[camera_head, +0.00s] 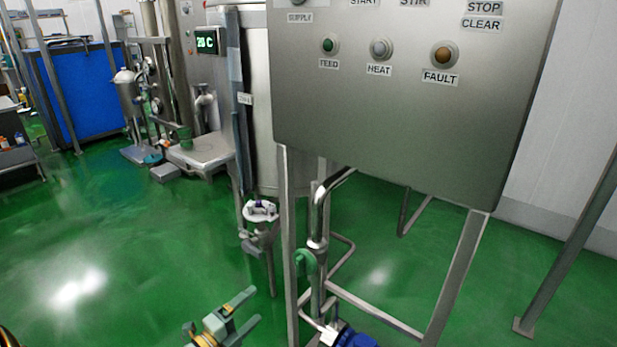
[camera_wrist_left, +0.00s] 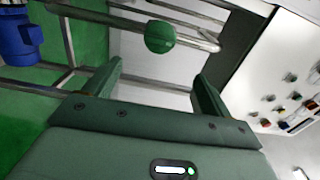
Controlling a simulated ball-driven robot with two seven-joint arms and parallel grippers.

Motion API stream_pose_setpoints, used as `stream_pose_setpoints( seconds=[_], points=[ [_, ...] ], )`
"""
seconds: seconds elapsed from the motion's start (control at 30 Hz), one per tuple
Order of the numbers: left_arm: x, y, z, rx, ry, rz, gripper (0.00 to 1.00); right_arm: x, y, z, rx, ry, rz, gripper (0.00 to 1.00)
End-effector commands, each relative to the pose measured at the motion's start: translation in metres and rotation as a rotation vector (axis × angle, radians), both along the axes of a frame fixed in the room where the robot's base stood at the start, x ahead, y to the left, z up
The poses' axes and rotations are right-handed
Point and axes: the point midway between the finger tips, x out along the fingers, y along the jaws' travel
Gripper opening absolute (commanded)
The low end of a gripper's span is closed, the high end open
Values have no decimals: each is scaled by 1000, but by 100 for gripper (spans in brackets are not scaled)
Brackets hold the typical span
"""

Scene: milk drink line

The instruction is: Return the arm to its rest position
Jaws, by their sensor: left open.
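My left gripper (camera_head: 250,307) is low in the head view, above the green floor and left of the control panel's stand. In the left wrist view my left gripper (camera_wrist_left: 158,72) shows its two green fingers spread apart, with nothing between them. A round green knob (camera_wrist_left: 160,37) on a steel pipe shows beyond the fingertips, apart from them. In the head view a green handle (camera_head: 305,261) sits on the steel pipe to the right of the gripper. My right gripper is in neither view.
The grey control panel (camera_head: 405,110) stands on steel legs (camera_head: 460,275) at the right. A blue motor (camera_head: 352,338) is low beside the pipe. A steel tank (camera_head: 262,110) and a platform scale (camera_head: 203,150) are behind. Green floor (camera_head: 120,250) at the left is clear.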

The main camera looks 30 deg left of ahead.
Motion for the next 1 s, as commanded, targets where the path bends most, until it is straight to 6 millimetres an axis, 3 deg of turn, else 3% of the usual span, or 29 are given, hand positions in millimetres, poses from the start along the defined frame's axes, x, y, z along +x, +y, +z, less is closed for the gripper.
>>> stream_pose_setpoints(
  seconds=[0.27, 0.37, 0.47, 0.5, 0.6, 0.7, 0.83, 0.9, 1.0],
  points=[
    [0, 4, -4, -70, 27, 24, 84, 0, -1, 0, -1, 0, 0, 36],
    [-13, 21, -52, -260, 166, 142, 84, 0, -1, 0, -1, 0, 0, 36],
    [-49, 20, -124, -482, 365, 290, 84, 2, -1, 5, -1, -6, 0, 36],
    [-70, 15, -153, -564, 449, 356, 84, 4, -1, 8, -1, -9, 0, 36],
    [-134, -6, -216, -734, 654, 519, 84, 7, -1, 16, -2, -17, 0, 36],
    [-208, -35, -264, -851, 847, 680, 84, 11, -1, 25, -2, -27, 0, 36],
    [-310, -75, -299, -928, 1079, 874, 84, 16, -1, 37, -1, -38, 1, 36],
    [-360, -95, -306, -938, 1184, 953, 84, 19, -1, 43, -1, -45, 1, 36],
    [-416, -120, -306, -923, 1301, 1014, 84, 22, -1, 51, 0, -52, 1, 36]
  ],
)
